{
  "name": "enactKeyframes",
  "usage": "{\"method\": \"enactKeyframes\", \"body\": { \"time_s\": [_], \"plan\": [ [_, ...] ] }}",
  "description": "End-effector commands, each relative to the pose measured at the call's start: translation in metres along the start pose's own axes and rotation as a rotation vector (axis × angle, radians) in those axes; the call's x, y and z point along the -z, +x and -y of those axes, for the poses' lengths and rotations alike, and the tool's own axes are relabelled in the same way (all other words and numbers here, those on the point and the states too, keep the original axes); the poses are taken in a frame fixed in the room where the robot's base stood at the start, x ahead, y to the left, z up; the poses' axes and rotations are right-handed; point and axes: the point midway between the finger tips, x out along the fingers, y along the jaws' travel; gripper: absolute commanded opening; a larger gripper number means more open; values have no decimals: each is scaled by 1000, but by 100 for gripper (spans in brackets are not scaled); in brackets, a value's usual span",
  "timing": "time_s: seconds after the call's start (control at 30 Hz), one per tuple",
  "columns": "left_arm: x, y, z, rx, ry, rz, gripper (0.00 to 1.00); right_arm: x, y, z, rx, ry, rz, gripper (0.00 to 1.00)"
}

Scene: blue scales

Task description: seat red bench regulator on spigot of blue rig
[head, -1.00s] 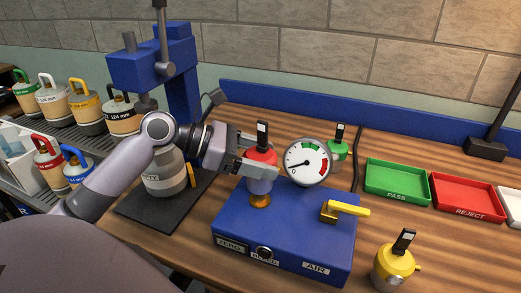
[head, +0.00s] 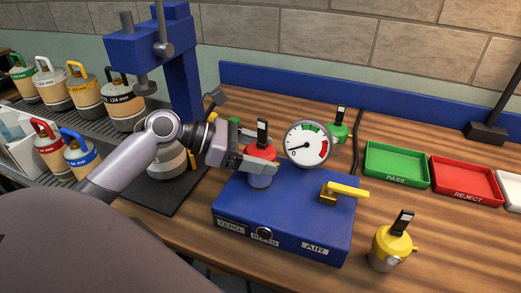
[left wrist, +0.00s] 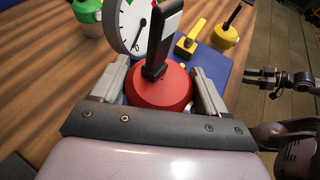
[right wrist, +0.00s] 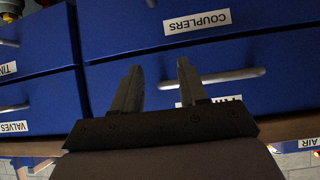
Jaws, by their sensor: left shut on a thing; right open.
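The red bench regulator (head: 262,152), with a red cap, grey lower body and upright black tag, stands upright on top of the blue rig (head: 290,222). My left gripper (head: 258,160) is shut on it; in the left wrist view its fingers flank the red cap (left wrist: 160,88). The spigot is hidden under the regulator, and I cannot tell whether the regulator is fully down. The rig's white gauge (head: 307,144) stands just right of the regulator, its yellow lever (head: 345,191) farther right. My right gripper (right wrist: 157,70) is open and empty, facing blue drawers.
A yellow regulator (head: 391,246) stands right of the rig, a green one (head: 339,128) behind the gauge. The green PASS tray (head: 397,165) and red REJECT tray (head: 466,178) lie at right. A blue press (head: 150,45) and several canisters stand at left.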

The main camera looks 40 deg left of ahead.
Motion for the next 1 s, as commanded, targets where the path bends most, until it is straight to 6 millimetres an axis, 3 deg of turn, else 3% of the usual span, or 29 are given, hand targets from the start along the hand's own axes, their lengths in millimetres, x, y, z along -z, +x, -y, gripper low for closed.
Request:
{"method": "enactKeyframes", "body": {
  "time_s": [0.17, 0.2, 0.27, 0.63, 1.0],
  "plan": [
    [-1, 0, 0, -1, 1, 3, 28, 0, 0, 0, 0, 0, 0, 43],
    [-1, 0, 0, -1, 1, 3, 83, 0, 0, 0, 0, 0, 0, 43],
    [-1, 0, 0, -1, 1, 3, 100, 0, 0, 0, 0, 0, 0, 43],
    [1, -6, 0, 1, -2, -2, 100, -1, 0, 0, 0, 0, 0, 43],
    [1, -52, 0, -1, -1, -1, 100, -4, 3, 0, 0, 0, 0, 43]
  ]
}}
